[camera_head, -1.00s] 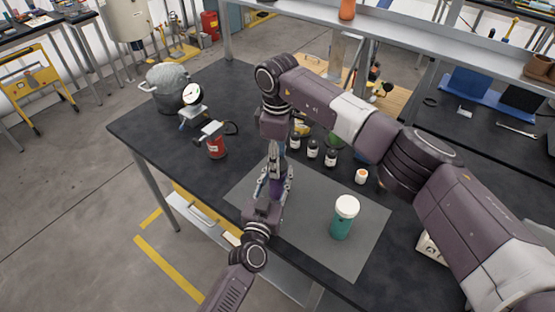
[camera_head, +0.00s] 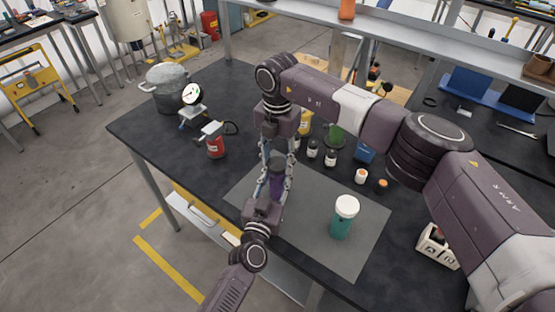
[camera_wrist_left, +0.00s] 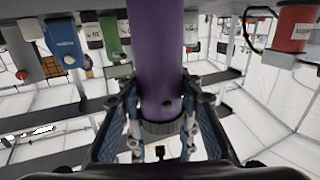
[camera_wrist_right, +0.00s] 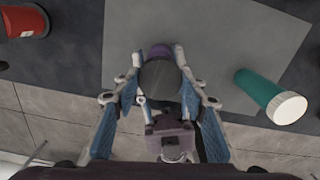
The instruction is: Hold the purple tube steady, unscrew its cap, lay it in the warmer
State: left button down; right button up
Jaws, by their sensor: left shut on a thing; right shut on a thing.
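The purple tube (camera_head: 277,184) stands roughly upright between my two grippers, over the left part of the grey mat. My right gripper (camera_head: 279,166) is above, shut on the dark grey cap (camera_wrist_right: 160,82). Purple shows just beyond the cap in the right wrist view. I cannot tell whether cap and tube still touch. I cannot identify the warmer with certainty.
A teal white-lidded container (camera_head: 342,222) stands on the grey mat (camera_head: 306,258). A white box with openings (camera_head: 436,246) is at right. Small dark bottles (camera_head: 331,157) and a white jar (camera_head: 361,175) stand behind. A red can (camera_head: 215,146) is at left.

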jog(key=n, duration=0.3)
jog(key=shift+n, duration=0.4)
pick_arm(q)
jog(key=shift+a, duration=0.1)
pick_arm(e)
jog(key=n, duration=0.5)
jog(key=shift+n, duration=0.3)
jog(key=n, duration=0.5)
jog(key=shift+n, duration=0.3)
jog(key=n, duration=0.3)
jog(key=shift+w+n, duration=0.1)
jog(key=shift+n, duration=0.3)
jog(key=n, duration=0.5)
jog(key=shift+n, duration=0.3)
jog(key=n, duration=0.3)
jog(key=shift+r+n, duration=0.1)
jog(key=shift+n, duration=0.3)
jog(key=n, duration=1)
